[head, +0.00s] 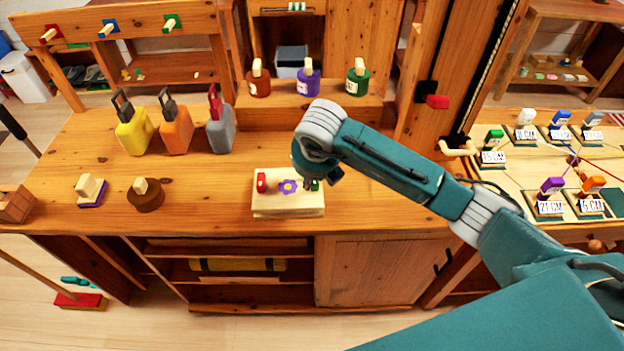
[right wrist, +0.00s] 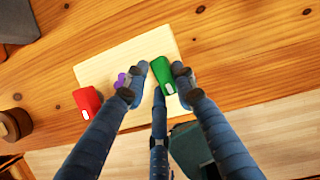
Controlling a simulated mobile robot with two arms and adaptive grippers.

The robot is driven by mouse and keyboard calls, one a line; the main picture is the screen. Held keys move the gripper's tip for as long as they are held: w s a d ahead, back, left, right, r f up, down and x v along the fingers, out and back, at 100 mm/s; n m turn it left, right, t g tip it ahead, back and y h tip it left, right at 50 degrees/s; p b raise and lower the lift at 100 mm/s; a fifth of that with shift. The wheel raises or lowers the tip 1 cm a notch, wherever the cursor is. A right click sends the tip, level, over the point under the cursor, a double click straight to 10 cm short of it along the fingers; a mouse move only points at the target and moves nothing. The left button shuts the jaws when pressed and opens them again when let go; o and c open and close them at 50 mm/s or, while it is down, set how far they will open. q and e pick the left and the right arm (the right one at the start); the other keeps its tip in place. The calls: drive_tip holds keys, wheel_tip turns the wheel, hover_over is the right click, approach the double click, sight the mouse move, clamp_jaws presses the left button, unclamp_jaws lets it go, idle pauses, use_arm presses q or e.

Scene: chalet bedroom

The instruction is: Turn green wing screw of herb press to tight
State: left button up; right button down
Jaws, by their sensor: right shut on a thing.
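The herb press (head: 288,207) is a pale wooden block on the bench top, also in the right wrist view (right wrist: 105,70). It carries a red wing screw (head: 262,182) at left, a purple flower-shaped knob (head: 288,187) in the middle and the green wing screw (head: 315,185) at right. My right gripper (right wrist: 160,82) is over the block's right part, its fingers on either side of the green wing screw (right wrist: 163,72) and shut on it. In the head view my right arm partly hides the green screw. My left gripper is not in view.
Yellow (head: 134,131), orange (head: 175,129) and grey (head: 220,128) bottles stand at the back left. Brown, purple and green jars stand on a raised shelf (head: 300,88) behind the press. A round brown block (head: 146,196) lies left. The bench between is clear.

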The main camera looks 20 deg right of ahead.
drive_tip(key=shift+a+m+b, duration=0.1)
drive_tip(key=shift+m+b, duration=0.2)
drive_tip(key=shift+m, duration=0.4)
drive_tip(key=shift+h, duration=0.3)
drive_tip(key=c, duration=1.4)
unclamp_jaws()
drive_tip(key=v, duration=1.2)
drive_tip(key=shift+w, duration=0.15)
